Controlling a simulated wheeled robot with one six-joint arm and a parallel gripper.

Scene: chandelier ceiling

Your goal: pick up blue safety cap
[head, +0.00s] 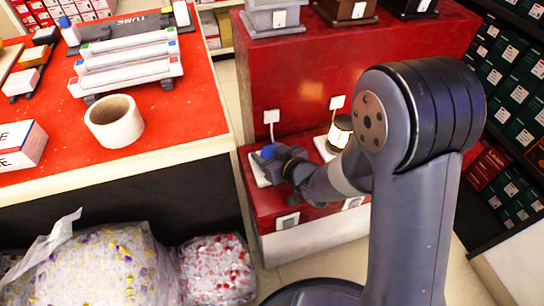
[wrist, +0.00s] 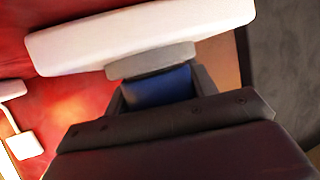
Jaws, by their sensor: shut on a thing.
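The blue safety cap (wrist: 157,88) shows between the dark fingers of my gripper (wrist: 160,95) in the wrist view. My gripper is shut on it. A grey round base (wrist: 150,60) and a white plate (wrist: 140,36) lie just beyond the cap, and I cannot tell whether the cap still touches them. In the head view, a small blue patch of the cap (head: 268,151) shows at my gripper (head: 270,158), over the low red display step. The fingers and wrist hide most of the cap.
A lit lamp (head: 341,132) on a white plate stands right of my gripper, close to my arm. The tall red display block (head: 345,75) rises behind. The red-topped counter (head: 195,120) is at left, with a tape roll (head: 114,122) and tubes. Bags (head: 110,265) lie below it.

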